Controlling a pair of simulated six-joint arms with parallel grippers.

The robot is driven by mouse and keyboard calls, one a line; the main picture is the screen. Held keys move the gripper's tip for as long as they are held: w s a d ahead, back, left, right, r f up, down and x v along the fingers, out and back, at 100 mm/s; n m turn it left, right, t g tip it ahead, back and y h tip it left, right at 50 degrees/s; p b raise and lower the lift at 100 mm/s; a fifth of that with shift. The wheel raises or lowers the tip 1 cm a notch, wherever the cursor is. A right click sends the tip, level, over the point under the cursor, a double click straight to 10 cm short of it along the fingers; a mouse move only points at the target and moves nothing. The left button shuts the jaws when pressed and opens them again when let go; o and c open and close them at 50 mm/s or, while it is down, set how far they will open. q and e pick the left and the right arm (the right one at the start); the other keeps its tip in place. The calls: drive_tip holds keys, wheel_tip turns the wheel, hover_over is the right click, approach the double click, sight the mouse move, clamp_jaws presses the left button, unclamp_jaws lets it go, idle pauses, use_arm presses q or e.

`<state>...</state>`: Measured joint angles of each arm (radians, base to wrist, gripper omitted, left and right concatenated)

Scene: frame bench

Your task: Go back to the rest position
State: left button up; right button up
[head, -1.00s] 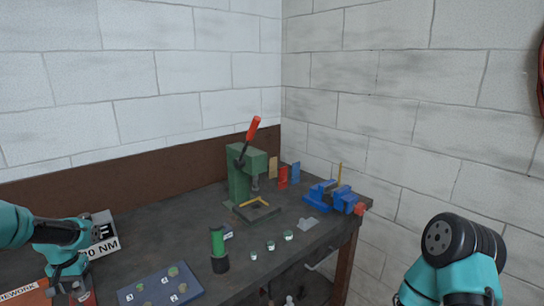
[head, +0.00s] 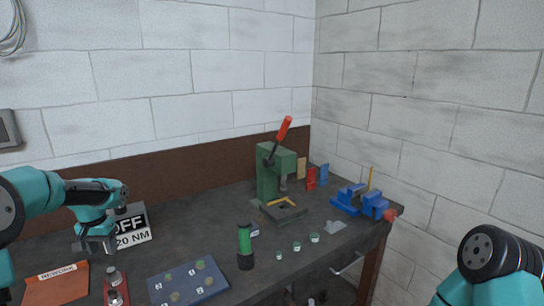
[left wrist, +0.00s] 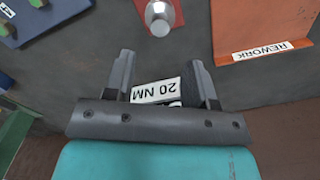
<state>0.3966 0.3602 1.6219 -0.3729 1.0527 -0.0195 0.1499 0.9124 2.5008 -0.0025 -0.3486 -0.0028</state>
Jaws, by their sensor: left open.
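My left gripper (head: 98,246) is at the left of the bench, above the dark bench top, in front of a sign (head: 132,228) reading OFF and 20 NM. In the left wrist view its two fingers (left wrist: 165,78) stand apart with nothing held between them. The sign (left wrist: 158,90) shows upside down beyond and between them. In the head view part of my right arm (head: 492,262) shows at the lower right, off the bench. Its gripper is not visible.
An orange REWORK tray (head: 58,287) and a red stand with silver parts (head: 114,280) lie at the front left. A blue lettered board (head: 188,284), a green-black cylinder (head: 245,246), a green press (head: 270,178) and a blue vise (head: 362,200) stand farther right.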

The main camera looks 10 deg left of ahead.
sight(111, 269)
use_arm(q)
wheel_tip(111, 269, down, 9)
drive_tip(key=shift+s+f, duration=0.1)
drive_tip(key=shift+f, duration=0.1)
drive_tip(key=shift+r, duration=0.2)
wheel_tip(111, 269, up, 9)
drive_tip(key=shift+r, duration=0.1)
drive_tip(key=shift+d+r, duration=0.15)
drive_tip(key=shift+r, duration=0.1)
drive_tip(key=shift+w+d+f+m, duration=0.1)
drive_tip(key=shift+w+d+m, duration=0.1)
drive_tip(key=shift+d, duration=0.3)
drive_tip(key=shift+w+d+m, duration=0.1)
drive_tip(key=shift+w+d, duration=0.05)
drive_tip(key=shift+d, duration=0.3)
idle(0.3)
